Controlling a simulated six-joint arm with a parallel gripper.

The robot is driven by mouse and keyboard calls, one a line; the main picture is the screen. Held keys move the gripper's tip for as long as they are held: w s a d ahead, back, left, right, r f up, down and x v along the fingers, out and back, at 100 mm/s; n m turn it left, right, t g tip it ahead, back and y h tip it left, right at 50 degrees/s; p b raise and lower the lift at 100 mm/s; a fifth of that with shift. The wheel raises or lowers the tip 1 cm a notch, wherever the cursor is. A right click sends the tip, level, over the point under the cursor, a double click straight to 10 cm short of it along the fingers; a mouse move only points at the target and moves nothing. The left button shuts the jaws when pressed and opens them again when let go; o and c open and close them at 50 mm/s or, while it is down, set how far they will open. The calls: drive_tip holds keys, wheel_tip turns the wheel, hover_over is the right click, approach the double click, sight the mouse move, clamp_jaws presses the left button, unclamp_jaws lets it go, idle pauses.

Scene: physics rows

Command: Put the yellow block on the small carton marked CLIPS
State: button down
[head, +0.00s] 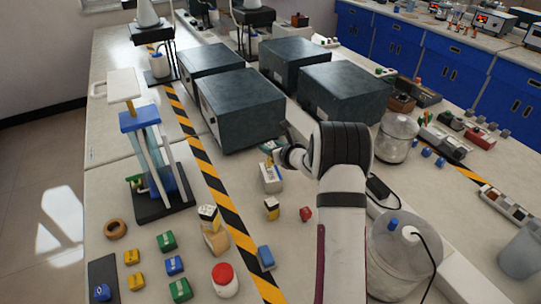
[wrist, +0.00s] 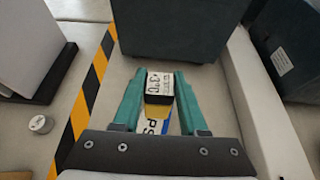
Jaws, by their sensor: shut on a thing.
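The yellow block (wrist: 157,112) has a white printed face and a black band in the wrist view. My gripper (wrist: 160,82) is shut on it, with one teal finger on each side. In the head view my gripper (head: 272,150) is beyond the white carton (head: 270,180), near its far end, and mostly hides the block. In the wrist view part of the carton (wrist: 155,127) shows with the letters PS, on the near side of the block. I cannot tell whether the block touches the carton.
A dark grey box (head: 240,110) stands just beyond my gripper, with more dark boxes to the right. A small yellow-and-black item (head: 271,208) and a red item (head: 306,214) stand nearer. A striped tape (head: 215,180) runs along the left.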

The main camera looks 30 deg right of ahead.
wheel_tip(320, 180, down, 3)
drive_tip(key=shift+f, duration=0.15)
drive_tip(key=shift+f, duration=0.15)
drive_tip(key=shift+c, duration=2.2)
unclamp_jaws()
